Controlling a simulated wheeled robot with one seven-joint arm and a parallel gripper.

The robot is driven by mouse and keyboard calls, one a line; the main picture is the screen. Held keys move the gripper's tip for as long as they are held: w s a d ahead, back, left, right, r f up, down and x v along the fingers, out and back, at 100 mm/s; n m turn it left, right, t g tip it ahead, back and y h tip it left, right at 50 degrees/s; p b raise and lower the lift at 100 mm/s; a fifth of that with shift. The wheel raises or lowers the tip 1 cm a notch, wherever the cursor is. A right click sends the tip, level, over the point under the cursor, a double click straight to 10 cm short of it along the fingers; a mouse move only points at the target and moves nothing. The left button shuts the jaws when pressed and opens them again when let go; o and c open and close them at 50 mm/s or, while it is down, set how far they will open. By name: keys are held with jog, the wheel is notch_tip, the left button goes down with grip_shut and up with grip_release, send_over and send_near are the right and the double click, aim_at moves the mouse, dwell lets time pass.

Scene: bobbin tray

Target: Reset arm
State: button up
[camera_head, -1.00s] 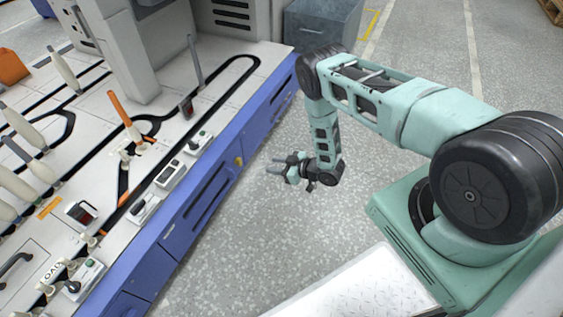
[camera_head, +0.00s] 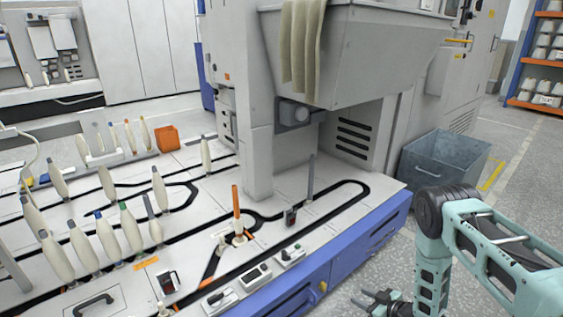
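My arm is at the lower right of the head view, beside the blue front of the machine table. My gripper (camera_head: 372,299) is at the bottom edge, low over the grey floor and apart from the table. Its fingers point left with a gap between them and nothing visible in it. Part of the gripper and wrist is cut off by the picture's lower edge.
The machine table (camera_head: 335,225) carries black tracks, several upright bobbins (camera_head: 131,228), an orange peg (camera_head: 236,208) and small switch boxes (camera_head: 291,256). An orange box (camera_head: 167,138) sits at the back. A grey bin (camera_head: 443,166) stands on the floor right of the table.

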jog(key=w+a+r+g+h, duration=0.1)
jog(key=w+a+r, duration=0.2)
jog(key=r, duration=0.4)
jog(key=w+a+r+g+h, duration=0.1)
jog(key=w+a+r, duration=0.25)
jog(key=r, duration=0.25)
jog(key=s+a+r+g+h, duration=0.1)
jog(key=s+a+r, duration=0.3)
jog(key=r, duration=0.3)
jog(key=s+a+r+g, duration=0.2)
jog(key=s+a+r, duration=0.15)
jog(key=r, duration=0.25)
jog(key=s+r+g+h, duration=0.1)
jog(key=s+r+g, duration=0.1)
jog(key=s+r, duration=0.6)
jog(key=s+r+g+h+p, duration=0.15)
jog(key=s+r, duration=0.25)
jog(key=s, duration=0.9)
jog(key=s+r+g+h+b, duration=0.1)
jog(key=s+r+g, duration=0.1)
jog(key=s+r, duration=0.6)
notch_tip(320, 180, up, 27)
jog(key=s+p, duration=0.1)
jog(key=p, duration=2.9)
jog(key=shift+s+a, duration=0.35)
jog(key=shift+s, duration=0.05)
jog(key=shift+r, duration=0.1)
